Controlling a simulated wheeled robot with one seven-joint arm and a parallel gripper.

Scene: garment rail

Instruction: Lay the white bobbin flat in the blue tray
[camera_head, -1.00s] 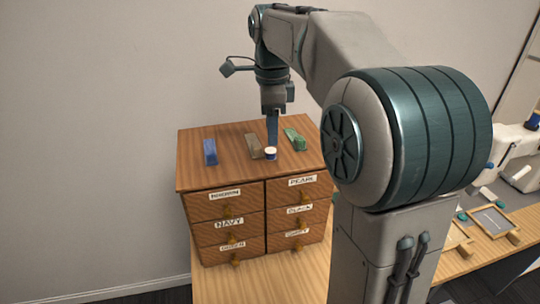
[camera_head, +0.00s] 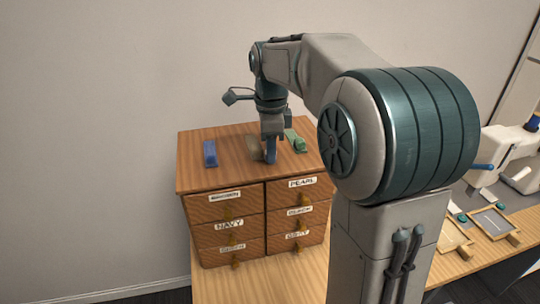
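The blue tray (camera_head: 210,154) is a small, narrow blue piece on the left of the wooden drawer cabinet's top. My gripper (camera_head: 270,157) points straight down at the cabinet top, right of the blue tray and beside the brown tray. Its fingers reach down to about the surface where the white bobbin stood. The bobbin is not visible now; the fingers appear to cover that spot. From this side I cannot see whether the fingers are open or shut, or whether they touch the bobbin.
The wooden drawer cabinet (camera_head: 185,180) has labelled drawers with knobs. A brown tray (camera_head: 255,150) and a green tray (camera_head: 296,142) lie on its top. The top is bare between the blue and brown trays. A sewing machine (camera_head: 497,150) stands on the right bench.

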